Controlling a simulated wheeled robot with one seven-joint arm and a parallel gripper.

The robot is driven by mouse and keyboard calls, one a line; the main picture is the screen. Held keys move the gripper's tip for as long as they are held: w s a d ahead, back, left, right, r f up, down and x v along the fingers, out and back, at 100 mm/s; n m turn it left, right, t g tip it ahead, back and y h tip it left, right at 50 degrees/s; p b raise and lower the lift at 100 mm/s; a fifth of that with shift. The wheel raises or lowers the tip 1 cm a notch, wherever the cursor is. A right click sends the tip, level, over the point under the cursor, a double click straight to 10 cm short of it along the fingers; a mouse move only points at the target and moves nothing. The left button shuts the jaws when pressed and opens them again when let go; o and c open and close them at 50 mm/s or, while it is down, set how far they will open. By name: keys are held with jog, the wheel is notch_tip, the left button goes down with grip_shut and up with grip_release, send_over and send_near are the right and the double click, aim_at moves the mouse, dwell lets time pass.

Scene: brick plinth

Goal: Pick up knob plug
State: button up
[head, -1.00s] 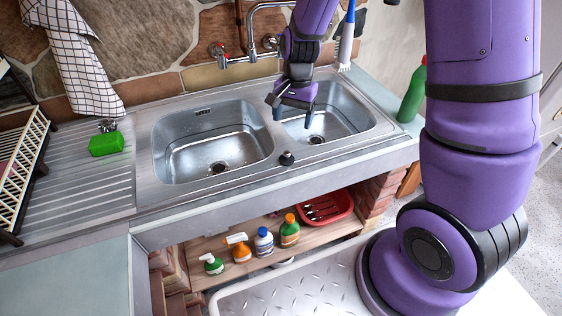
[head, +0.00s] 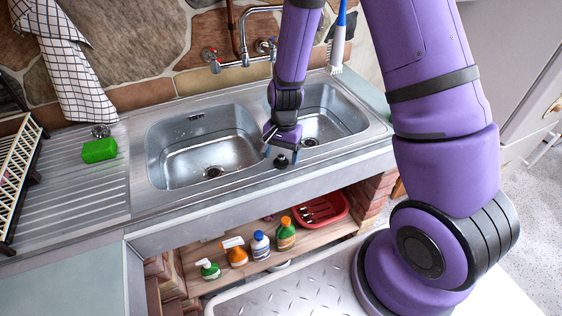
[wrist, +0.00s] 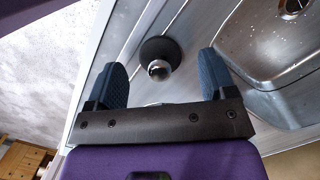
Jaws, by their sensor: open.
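The knob plug (head: 281,162) is a small black disc with a shiny round knob. It rests on the front metal rim of the sink, near the divider between the two basins. In the wrist view the knob plug (wrist: 157,52) lies ahead of the fingertips, roughly between their lines. My gripper (head: 282,151) is open and empty, pointing down just above the plug. Its two blue-grey fingers (wrist: 162,68) stand apart to either side in the wrist view. I cannot tell the exact height gap, and no contact shows.
The left basin (head: 208,150) and right basin (head: 325,120) are empty. A green sponge (head: 99,151) lies on the drainboard with a shiny metal item behind it. A tap (head: 245,45) stands behind. Bottles and a red tray (head: 322,210) sit on the shelf below.

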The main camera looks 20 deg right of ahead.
jog(key=shift+f, duration=0.6)
jog(key=c, duration=1.1)
jog(key=shift+o, duration=0.2)
jog(key=shift+r, duration=0.15)
